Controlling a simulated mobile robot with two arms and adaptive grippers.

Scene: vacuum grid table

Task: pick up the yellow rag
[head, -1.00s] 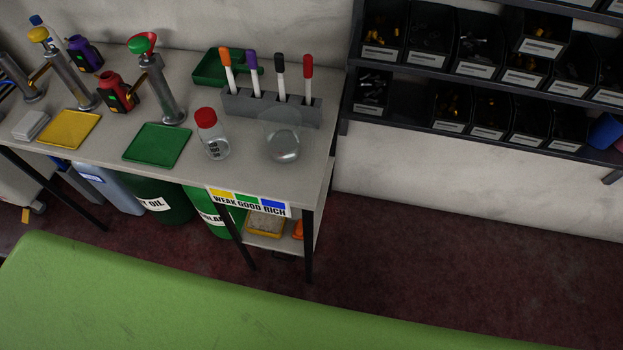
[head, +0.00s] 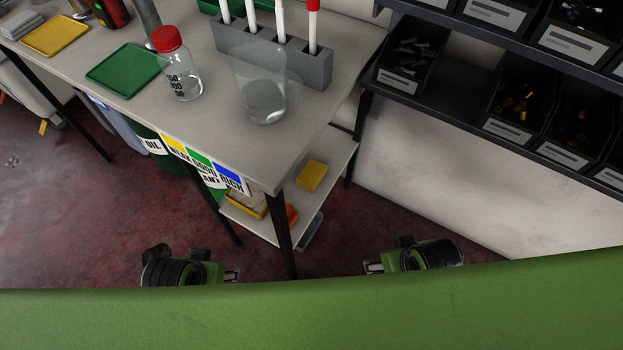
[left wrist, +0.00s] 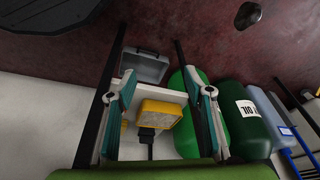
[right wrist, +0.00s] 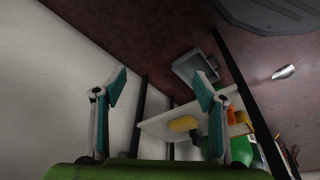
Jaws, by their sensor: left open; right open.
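A folded yellow piece (head: 311,176), which looks like the yellow rag, lies on the lower shelf under the workbench. The right wrist view shows it (right wrist: 184,124) between and beyond the fingers. My left gripper (head: 234,274) is open and empty, in front of the bench and below the shelf in the picture. My right gripper (head: 372,268) is open and empty, to the right of the bench leg. Neither touches the rag. In the left wrist view a yellow tray (left wrist: 148,122) shows between the fingers.
The lower shelf (head: 335,160) also holds an orange item (head: 291,215). Dark bench legs (head: 283,238) stand close to both grippers. A glass beaker (head: 262,85) and a red-capped bottle (head: 180,72) stand on top. Parts bins (head: 525,105) are at the right.

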